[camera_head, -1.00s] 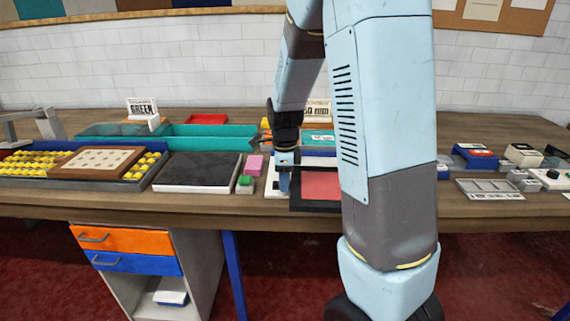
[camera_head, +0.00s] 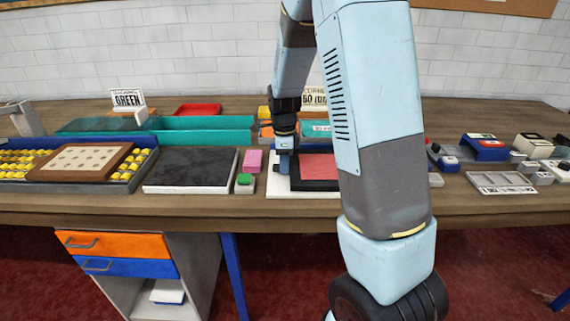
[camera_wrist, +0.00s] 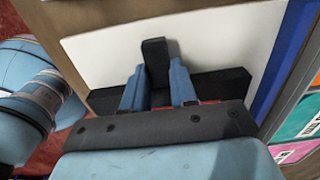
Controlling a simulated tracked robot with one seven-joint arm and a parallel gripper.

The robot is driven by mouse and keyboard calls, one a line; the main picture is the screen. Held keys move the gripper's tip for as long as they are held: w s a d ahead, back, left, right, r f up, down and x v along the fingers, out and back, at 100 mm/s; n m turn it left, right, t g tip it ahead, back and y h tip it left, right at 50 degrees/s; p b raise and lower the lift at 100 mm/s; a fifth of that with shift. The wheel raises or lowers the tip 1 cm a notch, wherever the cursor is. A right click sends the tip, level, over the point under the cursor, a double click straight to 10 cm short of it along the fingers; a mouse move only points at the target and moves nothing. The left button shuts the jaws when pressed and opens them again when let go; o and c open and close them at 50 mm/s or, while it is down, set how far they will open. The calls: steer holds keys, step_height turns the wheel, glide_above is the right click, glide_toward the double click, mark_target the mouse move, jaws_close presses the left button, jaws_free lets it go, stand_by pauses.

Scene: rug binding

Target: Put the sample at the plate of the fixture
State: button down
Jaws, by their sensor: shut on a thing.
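The sample, a red pad with a black border (camera_head: 322,184), is at the middle of the bench in the head view, partly hidden by my arm. The white plate of the fixture (camera_head: 274,187) shows left of it and along its front edge. My gripper (camera_head: 285,168) is at the sample's left side. In the wrist view my gripper (camera_wrist: 158,90) is shut on an upright black tab of the sample (camera_wrist: 155,55), and the white plate (camera_wrist: 205,45) lies beyond the black border. I cannot tell whether the sample touches the plate.
A dark slab (camera_head: 192,168), a pink block (camera_head: 252,160) and a green-topped block (camera_head: 245,183) stand left of the plate. Teal trays (camera_head: 205,136) are behind. A grey compartment tray (camera_head: 500,182) and small boxes are at right.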

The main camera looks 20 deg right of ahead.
steer(key=shift+d+f, duration=0.15)
steer(key=shift+f, duration=0.2)
steer(key=shift+d, duration=0.15)
steer(key=c, duration=0.9)
jaws_free()
steer(key=shift+r, duration=0.1)
